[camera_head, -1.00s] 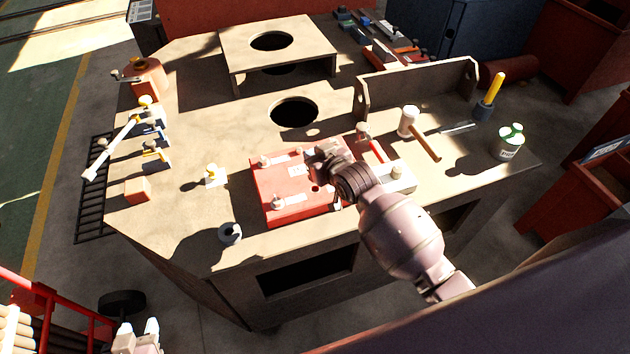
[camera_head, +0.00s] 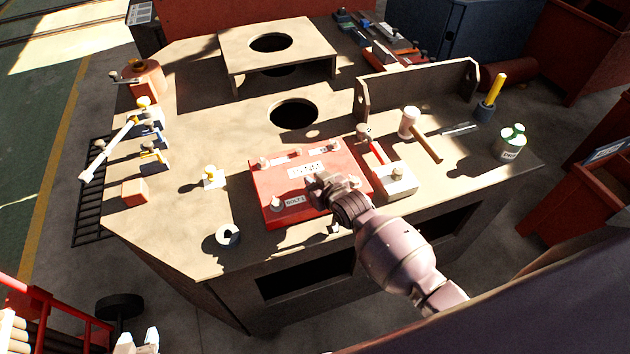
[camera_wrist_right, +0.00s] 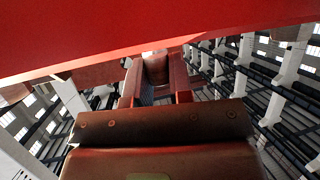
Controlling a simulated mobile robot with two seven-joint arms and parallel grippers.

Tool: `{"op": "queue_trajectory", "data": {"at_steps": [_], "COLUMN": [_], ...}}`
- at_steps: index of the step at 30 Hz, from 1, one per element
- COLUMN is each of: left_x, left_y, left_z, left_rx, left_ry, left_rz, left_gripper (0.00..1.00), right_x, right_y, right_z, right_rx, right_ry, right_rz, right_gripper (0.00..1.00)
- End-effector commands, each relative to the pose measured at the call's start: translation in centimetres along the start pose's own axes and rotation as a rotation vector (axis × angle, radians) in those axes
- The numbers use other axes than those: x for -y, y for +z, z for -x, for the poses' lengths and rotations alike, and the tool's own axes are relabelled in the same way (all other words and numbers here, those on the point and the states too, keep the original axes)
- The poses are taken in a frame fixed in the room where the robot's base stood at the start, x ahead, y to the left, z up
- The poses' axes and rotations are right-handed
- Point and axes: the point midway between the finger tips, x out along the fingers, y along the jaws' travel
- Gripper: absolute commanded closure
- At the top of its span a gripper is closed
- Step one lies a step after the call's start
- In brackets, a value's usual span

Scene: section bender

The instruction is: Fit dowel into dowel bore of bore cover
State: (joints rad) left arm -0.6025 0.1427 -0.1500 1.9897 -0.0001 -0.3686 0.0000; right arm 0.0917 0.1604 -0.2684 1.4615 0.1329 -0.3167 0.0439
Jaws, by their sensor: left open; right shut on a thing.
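The red bore cover (camera_head: 262,185) lies on the bench top, with bolts near its corners and white labels on it. My right gripper (camera_head: 316,187) is over the cover's front right part. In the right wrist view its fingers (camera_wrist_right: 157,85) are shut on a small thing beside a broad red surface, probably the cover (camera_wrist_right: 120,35). I cannot make out the dowel's shape or its contact with the cover. The dowel bore is not discernible. A small pale bit (camera_head: 335,228) shows at the cover's front edge, unclear. My left gripper (camera_head: 137,341) is open and empty at the bottom edge.
A round hole (camera_head: 294,112) opens in the bench behind.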

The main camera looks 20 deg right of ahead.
Motion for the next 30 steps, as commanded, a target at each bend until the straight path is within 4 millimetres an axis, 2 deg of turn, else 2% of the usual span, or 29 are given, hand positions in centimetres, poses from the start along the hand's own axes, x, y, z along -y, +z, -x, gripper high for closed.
{"op": "queue_trajectory", "data": {"at_steps": [5,6,10,21,26,30], "left_x": [0.0,0.0,0.0,0.0,0.0,0.1], "left_y": [-0.1,-0.2,-0.3,-0.4,-0.6,-0.7], "left_z": [-0.2,-0.2,-0.2,-0.1,0.1,0.4], "left_rx": [-0.005,-0.005,-0.007,-0.007,-0.005,-0.002], "left_ry": [0.001,0.001,0.001,0.001,0.0,-0.001], "left_rz": [-0.001,-0.001,-0.001,-0.001,0.0,0.0], "left_gripper": [0.57,0.57,0.57,0.57,0.57,0.57], "right_x": [0.0,0.0,0.0,0.0,0.0,-0.1], "right_y": [0.3,0.3,0.2,-0.1,0.0,0.0], "right_z": [-0.1,-0.1,-0.1,0.2,2.0,4.5], "right_rx": [0.0,0.0,0.0,0.0,0.001,0.001], "right_ry": [0.0,0.0,0.0,0.0,0.001,0.001], "right_rz": [0.0,0.0,0.0,0.0,-0.001,0.0], "right_gripper": [1.0,0.75,0.55,0.54,0.54,0.54]}}
